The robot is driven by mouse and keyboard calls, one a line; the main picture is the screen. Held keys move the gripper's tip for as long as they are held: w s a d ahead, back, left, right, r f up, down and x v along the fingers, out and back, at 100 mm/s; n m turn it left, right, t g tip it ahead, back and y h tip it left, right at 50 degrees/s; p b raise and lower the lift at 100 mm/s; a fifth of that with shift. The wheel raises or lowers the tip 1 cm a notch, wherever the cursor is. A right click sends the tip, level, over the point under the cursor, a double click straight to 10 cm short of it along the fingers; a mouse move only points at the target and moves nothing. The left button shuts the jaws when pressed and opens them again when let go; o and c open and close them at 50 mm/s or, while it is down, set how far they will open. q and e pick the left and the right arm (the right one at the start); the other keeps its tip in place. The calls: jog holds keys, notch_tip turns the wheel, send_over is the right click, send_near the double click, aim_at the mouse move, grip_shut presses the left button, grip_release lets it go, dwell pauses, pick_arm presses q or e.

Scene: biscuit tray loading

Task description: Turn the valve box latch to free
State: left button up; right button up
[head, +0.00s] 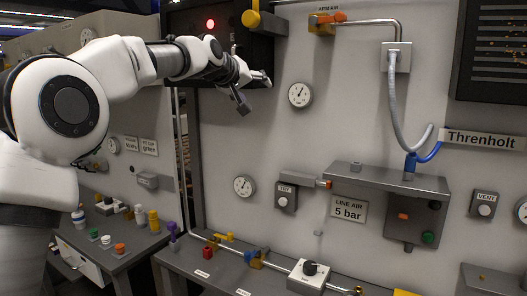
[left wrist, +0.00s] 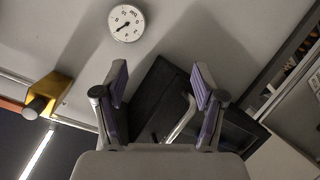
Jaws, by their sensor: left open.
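A dark box (left wrist: 152,92) lies behind and between my left fingers in the left wrist view; I take it for the valve box. A pale metallic bar (left wrist: 181,120), perhaps its latch, slants across it, partly hidden by the gripper body. My left gripper (head: 254,90) is at the wall near the black panel (head: 262,52) in the head view. It is open, with its two fingers (left wrist: 160,82) apart and nothing seen held between them. Contact with the bar cannot be told. My right gripper is not in view.
A yellow fitting (head: 251,18) juts out above my left gripper. A round gauge (head: 300,95) is on the wall to its right. A grey box (head: 389,190) and a hose (head: 395,100) are farther right. A bench (head: 185,262) with several small parts stands below.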

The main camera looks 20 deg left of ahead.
pick_arm(q)
notch_tip(320, 180, down, 17)
jog(key=w+d+g, duration=0.2)
jog(key=w, duration=0.1)
jog(key=shift+m, duration=0.3)
